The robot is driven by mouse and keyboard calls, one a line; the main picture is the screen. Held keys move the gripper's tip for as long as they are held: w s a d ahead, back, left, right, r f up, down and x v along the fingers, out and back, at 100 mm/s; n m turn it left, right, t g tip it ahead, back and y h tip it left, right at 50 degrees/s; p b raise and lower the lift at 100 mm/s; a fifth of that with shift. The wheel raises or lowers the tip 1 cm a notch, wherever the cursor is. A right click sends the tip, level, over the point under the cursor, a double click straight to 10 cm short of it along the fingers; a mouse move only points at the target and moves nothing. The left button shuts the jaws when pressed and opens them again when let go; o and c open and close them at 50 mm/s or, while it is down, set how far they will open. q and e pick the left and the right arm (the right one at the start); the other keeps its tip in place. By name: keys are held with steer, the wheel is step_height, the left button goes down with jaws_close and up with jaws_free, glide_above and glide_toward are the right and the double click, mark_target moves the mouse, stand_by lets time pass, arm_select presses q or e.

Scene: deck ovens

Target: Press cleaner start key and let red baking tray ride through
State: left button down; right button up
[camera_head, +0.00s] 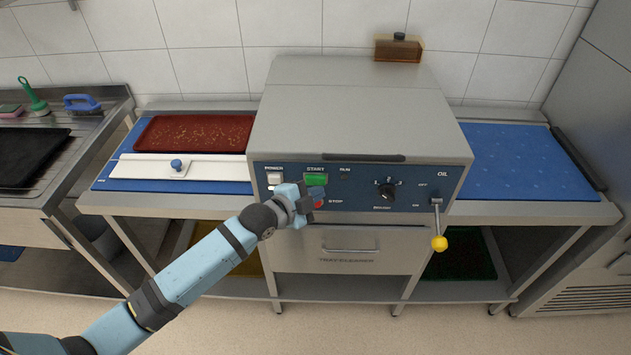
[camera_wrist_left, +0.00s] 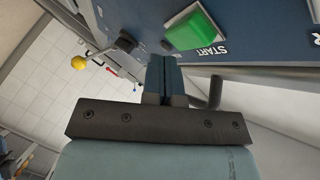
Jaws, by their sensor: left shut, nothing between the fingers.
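The tray cleaner (camera_head: 350,105) is a grey machine with a blue control panel. Its green START key (camera_head: 316,179) is on the panel and shows large in the left wrist view (camera_wrist_left: 192,30). My left gripper (camera_head: 316,196) is shut and empty, its tips just below the START key; I cannot tell whether they touch the panel. It partly covers the red STOP key (camera_head: 319,205). The fingers also show in the left wrist view (camera_wrist_left: 164,72). The red baking tray (camera_head: 195,131) with crumbs lies on the blue infeed belt (camera_head: 108,178) left of the cleaner. My right gripper is out of view.
A white bar with a blue knob (camera_head: 177,165) lies in front of the tray. The blue outfeed belt (camera_head: 525,160) on the right is empty. The panel has a white POWER switch (camera_head: 275,179), a black knob (camera_head: 386,190) and a yellow-tipped OIL lever (camera_head: 439,243). A sink counter stands left.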

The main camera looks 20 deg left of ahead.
arm_select(q)
steer(key=shift+w, duration=0.1)
steer(key=shift+w+a, duration=0.15)
steer(key=shift+w, duration=0.2)
stand_by(0.5)
